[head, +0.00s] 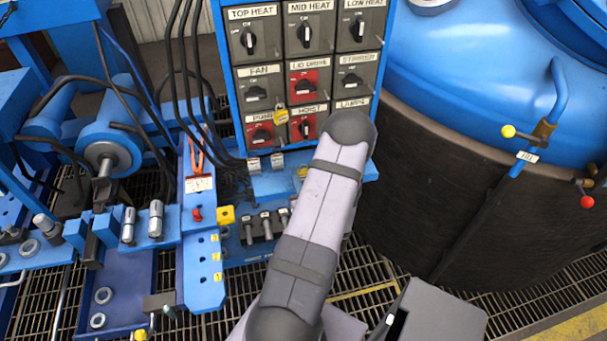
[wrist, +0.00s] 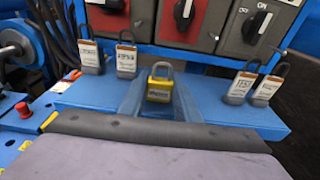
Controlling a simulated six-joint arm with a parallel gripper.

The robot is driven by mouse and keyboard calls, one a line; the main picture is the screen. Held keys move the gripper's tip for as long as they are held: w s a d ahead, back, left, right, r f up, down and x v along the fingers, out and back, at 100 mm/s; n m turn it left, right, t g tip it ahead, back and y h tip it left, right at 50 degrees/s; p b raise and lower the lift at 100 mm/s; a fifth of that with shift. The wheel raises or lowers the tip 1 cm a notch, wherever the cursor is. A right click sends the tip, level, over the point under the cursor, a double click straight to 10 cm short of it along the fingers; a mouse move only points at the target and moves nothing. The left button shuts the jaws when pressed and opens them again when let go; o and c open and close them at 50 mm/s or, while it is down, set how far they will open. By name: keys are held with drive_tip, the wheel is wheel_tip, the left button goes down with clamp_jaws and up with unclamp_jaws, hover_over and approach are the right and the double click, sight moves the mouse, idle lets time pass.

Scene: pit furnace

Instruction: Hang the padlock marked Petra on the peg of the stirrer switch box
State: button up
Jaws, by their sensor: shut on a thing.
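A yellow padlock (wrist: 159,90) with a grey shackle stands upright at the middle of the wrist view, between my gripper's (wrist: 158,103) bluish fingers, which are shut on it. The writing on it is too small to read. In the head view, a small yellow part of the padlock (head: 302,172) shows left of my arm, above the blue shelf; the fingers are hidden there. The stirrer switch box (head: 358,80) is at the right of the panel's middle row, above my arm. Its grey face has a black knob, and a small peg seems to stick out at its right.
Another yellow padlock (head: 281,113) hangs on the panel near the hoist switch (head: 305,126). Padlocks with white labels (wrist: 126,58) (wrist: 242,85) stand on the blue shelf (wrist: 85,97), on both sides of my gripper. A large furnace (head: 470,170) is at the right; cables (head: 185,80) run at the left.

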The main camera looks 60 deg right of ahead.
drive_tip(key=shift+s+a, duration=0.1)
idle(0.4)
drive_tip(key=f+v, duration=0.1)
drive_tip(key=v, duration=0.5)
drive_tip(key=shift+s+a, duration=0.25)
drive_tip(key=shift+a, duration=0.1)
idle(0.7)
idle(0.5)
drive_tip(key=w+a+r+n+t+y+p, duration=0.1)
drive_tip(key=w+a+r+n+y+p, duration=0.2)
drive_tip(key=a, duration=0.9)
drive_tip(key=w+a+r+n+y+p, duration=0.3)
drive_tip(key=w+a+n+y, duration=0.3)
drive_tip(key=w+a+y, duration=0.3)
drive_tip(key=w+a+r+n+t+y+p, duration=0.1)
drive_tip(key=w+a+r+n+y+p, duration=0.2)
drive_tip(key=a, duration=1.3)
drive_tip(key=w+n+y, duration=0.2)
drive_tip(key=w+y, duration=0.1)
drive_tip(key=y, duration=0.1)
drive_tip(key=shift+a+r+n+t, duration=0.2)
drive_tip(key=shift+a+n+t, duration=0.1)
drive_tip(key=shift+w+d, duration=0.1)
